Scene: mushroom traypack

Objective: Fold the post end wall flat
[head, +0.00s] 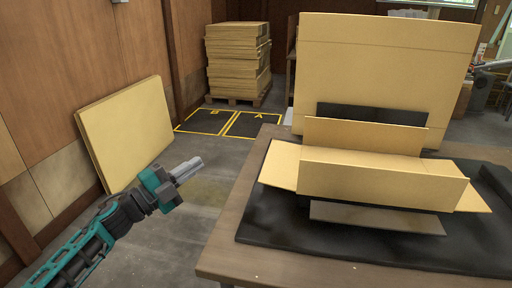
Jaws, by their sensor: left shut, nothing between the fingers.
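A partly folded cardboard tray (385,178) sits on a black mat (350,245) on the table. Its long front wall stands upright, and a second upright panel (365,134) rises behind it. Flaps spread outward at the left end (281,165) and the right end (474,200). I cannot tell which panel is the post end wall. A large cardboard sheet (388,68) stands upright behind the tray. My left gripper (194,164) is shut and empty, left of the table and well apart from the tray. My right gripper is out of view.
The wooden table (235,225) has a bare left edge near my left arm. A flat cardboard sheet (127,130) leans on the left wall. Stacked cardboard (238,60) stands on a pallet at the back, behind yellow-marked floor squares (255,125). Floor between is clear.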

